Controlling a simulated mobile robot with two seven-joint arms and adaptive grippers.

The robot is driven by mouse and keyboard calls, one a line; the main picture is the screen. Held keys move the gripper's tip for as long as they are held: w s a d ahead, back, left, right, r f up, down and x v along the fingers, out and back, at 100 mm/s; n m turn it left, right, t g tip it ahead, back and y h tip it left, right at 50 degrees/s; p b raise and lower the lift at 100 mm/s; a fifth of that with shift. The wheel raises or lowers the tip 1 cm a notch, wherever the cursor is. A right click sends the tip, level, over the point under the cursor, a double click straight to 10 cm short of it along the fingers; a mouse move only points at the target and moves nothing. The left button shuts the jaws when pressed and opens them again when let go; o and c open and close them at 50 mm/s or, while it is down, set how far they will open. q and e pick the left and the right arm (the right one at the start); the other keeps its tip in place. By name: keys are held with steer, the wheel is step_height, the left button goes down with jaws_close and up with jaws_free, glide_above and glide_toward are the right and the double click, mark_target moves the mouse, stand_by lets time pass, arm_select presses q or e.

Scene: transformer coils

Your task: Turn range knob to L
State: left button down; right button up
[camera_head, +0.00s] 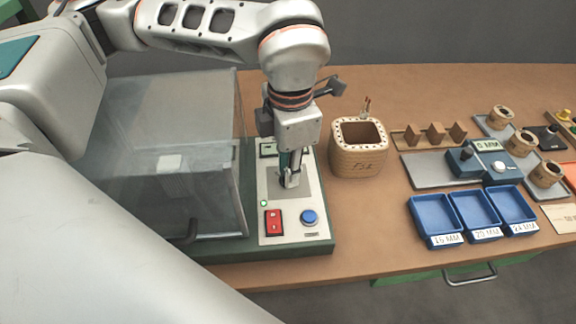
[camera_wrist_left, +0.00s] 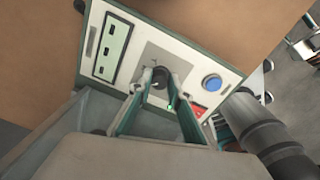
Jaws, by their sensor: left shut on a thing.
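The range knob (camera_wrist_left: 158,76) is a small dark round knob on the light control panel (camera_wrist_left: 127,59). In the head view the panel (camera_head: 314,196) lies on a green base, and my gripper hides the knob. My left gripper (camera_wrist_left: 161,84) points down at the panel and is shut on the knob, one finger on each side of it. In the head view my left gripper (camera_head: 290,180) stands over the middle of the panel. The knob's pointer and the range letters cannot be read. My right gripper is not in view.
A red switch (camera_head: 273,222) and a blue button (camera_head: 309,217) sit at the panel's front. A clear cover (camera_head: 160,150) stands left of it. A wound coil (camera_head: 357,160) stands close on the right. Blue trays (camera_head: 437,240) lie farther right.

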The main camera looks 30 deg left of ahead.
arm_select(q)
steer(key=shift+r+m+p, duration=0.1)
steer(key=shift+m+p, duration=0.25)
steer(key=shift+m, duration=1.75)
steer(key=m+p, duration=0.1)
steer(key=m, duration=0.3)
steer(key=shift+s+m+p, duration=0.1)
steer(key=shift+m+p, duration=0.2)
steer(key=m+p, duration=0.1)
steer(key=m, duration=0.6)
steer(key=shift+m+h+p, duration=0.3)
steer(key=shift+p, duration=0.05)
steer(key=shift+m, duration=0.3)
